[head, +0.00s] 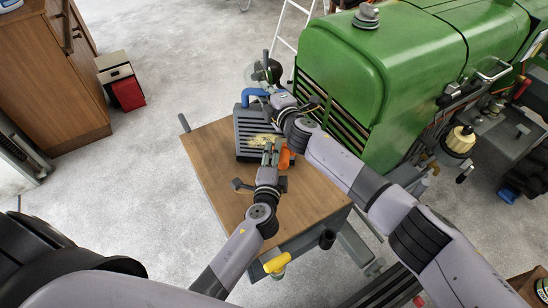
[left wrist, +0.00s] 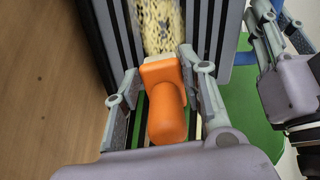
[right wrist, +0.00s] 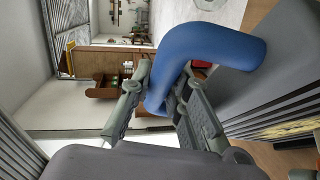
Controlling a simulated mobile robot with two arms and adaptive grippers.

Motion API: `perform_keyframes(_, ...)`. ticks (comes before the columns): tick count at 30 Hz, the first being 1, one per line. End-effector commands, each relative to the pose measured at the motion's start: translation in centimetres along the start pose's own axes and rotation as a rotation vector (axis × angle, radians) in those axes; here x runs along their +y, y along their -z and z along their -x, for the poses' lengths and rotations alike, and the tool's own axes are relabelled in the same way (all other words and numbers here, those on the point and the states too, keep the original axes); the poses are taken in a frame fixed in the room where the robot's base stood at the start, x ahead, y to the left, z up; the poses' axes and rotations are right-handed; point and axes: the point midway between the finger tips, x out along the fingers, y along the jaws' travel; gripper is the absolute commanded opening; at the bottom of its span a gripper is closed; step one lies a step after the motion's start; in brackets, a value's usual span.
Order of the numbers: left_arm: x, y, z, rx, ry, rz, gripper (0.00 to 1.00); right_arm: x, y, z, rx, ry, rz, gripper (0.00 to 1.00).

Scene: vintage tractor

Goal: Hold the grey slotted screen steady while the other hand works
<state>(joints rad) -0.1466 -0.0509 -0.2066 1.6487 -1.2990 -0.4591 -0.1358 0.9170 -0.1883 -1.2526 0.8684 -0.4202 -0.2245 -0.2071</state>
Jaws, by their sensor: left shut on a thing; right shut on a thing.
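The grey slotted screen (head: 243,142) lies on the wooden bench top, with dark slots and a yellowish speckled patch (head: 262,141) on its face. It also fills the upper part of the left wrist view (left wrist: 218,25). A thick blue handle (head: 252,93) bends out at its far side. My right gripper (head: 268,86) is shut on the blue handle (right wrist: 205,48). My left gripper (head: 270,152) is shut on an orange handle (left wrist: 168,118) over the near side of the screen. The orange tool's far end meets the speckled patch; its working edge is hidden.
The bench top (head: 222,185) is clear at left and front. A yellow-handled tool (head: 277,263) is at its front edge. The green tractor hood (head: 395,60) stands close at right. A wooden cabinet (head: 45,75) and a red box (head: 128,93) stand at left.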

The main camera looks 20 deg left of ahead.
Motion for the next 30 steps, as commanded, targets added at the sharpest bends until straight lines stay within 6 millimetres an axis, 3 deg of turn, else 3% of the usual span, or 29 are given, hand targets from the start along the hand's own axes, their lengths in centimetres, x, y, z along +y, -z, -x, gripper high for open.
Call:
perform_keyframes(1, 0.0, 0.0, -0.1, 0.0, 0.001, 0.0, 0.0, -1.0, -0.5, 0.1, -0.009, 0.013, -0.003, 0.0)
perform_keyframes(16, 0.0, -0.3, -0.8, -0.001, 0.001, 0.0, 0.0, -1.0, -0.5, 0.1, -0.009, 0.013, -0.003, 0.0)
perform_keyframes(30, -0.5, -3.8, -0.5, -0.001, 0.0, -0.001, 0.0, -1.0, -0.5, 0.1, -0.009, 0.013, -0.003, 0.0)
